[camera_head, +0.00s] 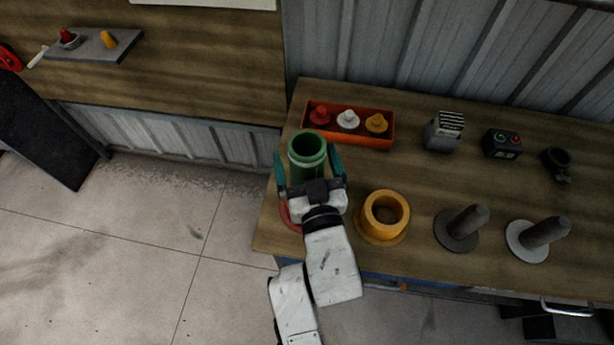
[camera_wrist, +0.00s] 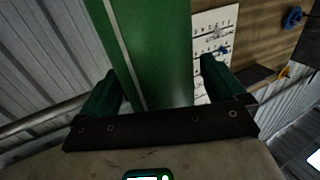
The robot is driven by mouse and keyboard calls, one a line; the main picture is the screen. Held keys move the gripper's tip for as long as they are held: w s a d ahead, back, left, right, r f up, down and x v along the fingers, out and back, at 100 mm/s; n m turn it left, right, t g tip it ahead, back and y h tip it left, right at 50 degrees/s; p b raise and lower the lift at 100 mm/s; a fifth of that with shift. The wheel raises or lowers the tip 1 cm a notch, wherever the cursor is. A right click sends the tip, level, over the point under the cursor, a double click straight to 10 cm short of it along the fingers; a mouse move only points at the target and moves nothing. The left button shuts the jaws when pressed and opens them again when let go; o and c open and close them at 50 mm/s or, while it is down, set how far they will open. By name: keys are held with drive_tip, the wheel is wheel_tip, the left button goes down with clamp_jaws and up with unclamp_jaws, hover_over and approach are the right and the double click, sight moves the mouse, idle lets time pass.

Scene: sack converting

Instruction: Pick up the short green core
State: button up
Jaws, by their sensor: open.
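The green core (camera_head: 306,157) is a hollow cylinder standing upright near the left end of the workbench in the head view, its open top facing up. It fills the middle of the wrist view (camera_wrist: 150,45) as a tall green wall. My gripper (camera_head: 308,154) is open, with one teal finger on each side of the core. In the wrist view my gripper (camera_wrist: 158,68) shows a gap between the right finger and the core; contact at the left finger is unclear. The core's lower part is hidden by my gripper.
A red round piece (camera_head: 291,216) shows partly under my gripper. A yellow core (camera_head: 382,228) stands close to the right. Two grey spindles (camera_head: 467,221) (camera_head: 543,233) stand farther right. A red tray (camera_head: 345,136) with knobbed pieces lies behind. The workbench (camera_head: 425,185) is bare in the middle.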

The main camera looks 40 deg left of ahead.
drive_tip(key=shift+w+a+f, duration=0.1)
drive_tip(key=shift+w+a, duration=0.3)
drive_tip(key=shift+a, duration=0.15)
drive_tip(key=shift+c, duration=0.4)
drive_tip(key=c, duration=1.7)
